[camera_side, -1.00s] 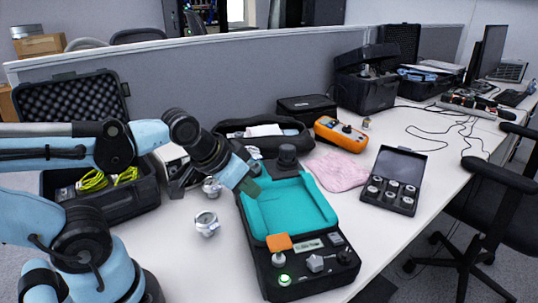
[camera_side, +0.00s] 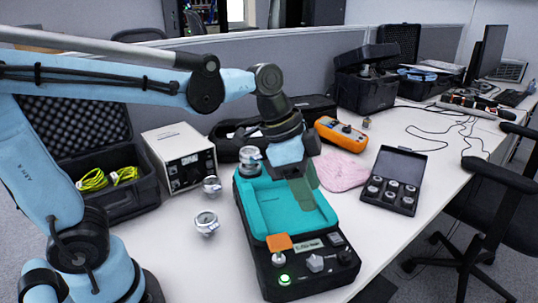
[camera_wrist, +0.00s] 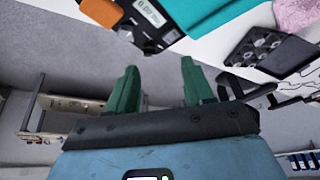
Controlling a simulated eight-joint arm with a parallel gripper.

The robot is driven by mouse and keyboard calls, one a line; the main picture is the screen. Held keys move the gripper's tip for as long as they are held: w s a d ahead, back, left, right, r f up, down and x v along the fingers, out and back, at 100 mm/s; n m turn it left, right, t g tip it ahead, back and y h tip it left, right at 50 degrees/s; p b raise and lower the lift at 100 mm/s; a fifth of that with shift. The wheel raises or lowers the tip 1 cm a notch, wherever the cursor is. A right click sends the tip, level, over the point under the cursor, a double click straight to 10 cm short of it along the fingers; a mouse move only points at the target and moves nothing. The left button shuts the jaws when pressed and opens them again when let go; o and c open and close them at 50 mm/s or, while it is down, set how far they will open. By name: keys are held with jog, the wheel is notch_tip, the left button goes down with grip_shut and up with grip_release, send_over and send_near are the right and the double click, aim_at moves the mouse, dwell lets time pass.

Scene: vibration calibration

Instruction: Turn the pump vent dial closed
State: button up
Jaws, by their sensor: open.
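A black case with a teal tray (camera_side: 265,200) stands on the white table in the side view. Its front panel holds a grey knob (camera_side: 315,263), a black knob (camera_side: 345,257), a green-lit round control (camera_side: 285,279) and an orange block (camera_side: 279,242) above a silver post. I cannot tell which of these, if any, is the pump vent dial. My gripper (camera_side: 306,188) is over the right part of the tray, its green fingers pointing down. In the wrist view my gripper (camera_wrist: 160,85) is open with nothing between the fingers. The orange block (camera_wrist: 103,12) shows there at the top.
Silver round fittings (camera_side: 206,223) stand left of the case. A white meter box (camera_side: 182,158) and an open black case with yellow cable (camera_side: 93,181) are further left. A pink cloth (camera_side: 342,171), an orange meter (camera_side: 340,133) and an open black box of discs (camera_side: 391,182) lie right.

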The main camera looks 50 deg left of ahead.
aim_at(344, 251)
jog(key=w+d+f+m, duration=0.1)
jog(key=d+f, duration=0.1)
jog(key=f, duration=0.1)
jog(key=w+d+f+m, duration=0.1)
jog(key=d+f, duration=0.2)
jog(key=f, duration=0.1)
jog(key=w+d+f+m+g, duration=0.1)
jog(key=d+f, duration=0.1)
jog(key=f, duration=0.2)
jog(key=shift+w+d+h, duration=0.1)
jog(key=shift+d+h, duration=0.15)
jog(key=shift+h, duration=0.05)
jog(key=shift+r, duration=0.1)
grip_shut()
